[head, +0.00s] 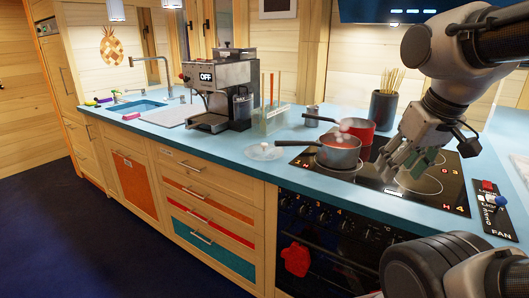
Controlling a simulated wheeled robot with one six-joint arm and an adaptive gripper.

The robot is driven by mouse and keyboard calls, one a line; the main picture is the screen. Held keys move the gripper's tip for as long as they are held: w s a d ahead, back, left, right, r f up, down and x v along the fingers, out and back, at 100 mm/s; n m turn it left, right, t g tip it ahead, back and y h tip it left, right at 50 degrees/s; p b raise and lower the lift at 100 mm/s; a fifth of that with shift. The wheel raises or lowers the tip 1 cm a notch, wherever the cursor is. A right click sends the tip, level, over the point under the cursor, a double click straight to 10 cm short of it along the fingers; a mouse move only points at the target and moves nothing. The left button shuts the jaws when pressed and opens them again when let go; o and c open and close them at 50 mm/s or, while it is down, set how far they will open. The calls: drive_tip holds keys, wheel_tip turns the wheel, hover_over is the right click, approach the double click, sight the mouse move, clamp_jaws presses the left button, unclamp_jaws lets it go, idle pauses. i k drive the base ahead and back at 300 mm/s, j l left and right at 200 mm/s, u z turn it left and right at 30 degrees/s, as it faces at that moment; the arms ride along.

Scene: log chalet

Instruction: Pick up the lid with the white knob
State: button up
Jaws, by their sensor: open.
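A clear, shallow round lid (264,151) with a small pale knob lies on the blue counter, left of the hob. Small whitish round shapes show at the tops of the two pots; I cannot tell whether they are lid knobs. The front pot (338,154) is grey with a long handle pointing left. The pot behind it (361,134) is red. My gripper (403,167) is open and points down over the hob, right of the pots and apart from the clear lid. My gripper partly hides the hob's right side.
The black hob (452,190) has numbered zones. A switch panel (493,208) lies at the right. The counter's front edge near the clear lid is free.

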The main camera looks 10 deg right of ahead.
sight(263, 151)
drive_tip(key=i+j+u, duration=0.1)
drive_tip(key=i+j, duration=1.2)
